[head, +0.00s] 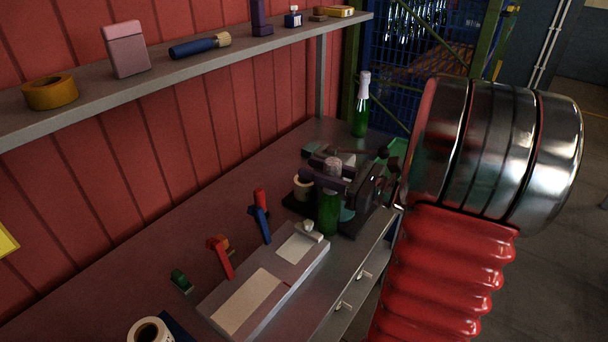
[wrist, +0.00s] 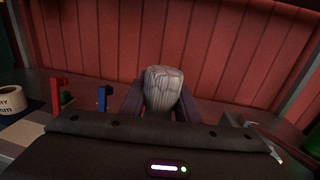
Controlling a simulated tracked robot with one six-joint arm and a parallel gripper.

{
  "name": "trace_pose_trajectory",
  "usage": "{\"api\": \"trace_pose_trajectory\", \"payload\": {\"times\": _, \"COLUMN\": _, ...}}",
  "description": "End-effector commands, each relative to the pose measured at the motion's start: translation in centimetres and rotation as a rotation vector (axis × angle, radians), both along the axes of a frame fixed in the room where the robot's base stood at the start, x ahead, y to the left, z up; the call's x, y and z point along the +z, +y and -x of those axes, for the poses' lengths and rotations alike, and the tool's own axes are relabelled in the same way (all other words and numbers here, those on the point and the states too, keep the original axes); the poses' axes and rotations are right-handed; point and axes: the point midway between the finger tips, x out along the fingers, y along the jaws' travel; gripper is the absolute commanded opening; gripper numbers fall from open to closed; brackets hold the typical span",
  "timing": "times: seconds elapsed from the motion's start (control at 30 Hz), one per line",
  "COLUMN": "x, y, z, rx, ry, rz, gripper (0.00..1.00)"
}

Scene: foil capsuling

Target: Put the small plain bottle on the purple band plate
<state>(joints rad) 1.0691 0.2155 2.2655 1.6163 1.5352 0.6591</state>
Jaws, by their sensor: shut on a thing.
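My gripper (head: 326,178) is shut on the neck of a green bottle (head: 328,212) with a pale, wrinkled top, near the bench's front edge. The bottle looks upright; I cannot tell whether its base touches anything. In the wrist view its grey, pleated top (wrist: 163,92) stands between the two dark purple fingers, and its body is hidden. A second green bottle (head: 360,120) with a white foil top stands at the back of the bench. I cannot make out a purple band plate in either view; my arm and gripper hide part of the bench.
A pale flat box (head: 288,262) lies in front of the held bottle. Red (head: 221,258) and blue (head: 262,225) tools stand left of it. A white cup (head: 303,187) is close beside the gripper. A loaded shelf (head: 190,72) runs above. The bench's left side has free room.

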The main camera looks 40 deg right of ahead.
Motion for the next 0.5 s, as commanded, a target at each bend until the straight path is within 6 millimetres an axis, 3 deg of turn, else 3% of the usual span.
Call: {"api": "trace_pose_trajectory", "payload": {"times": 0.5, "x": -2.3, "y": 1.4, "z": -2.8, "rx": 0.000, "ry": -0.001, "rz": 0.000, "gripper": 0.00}}
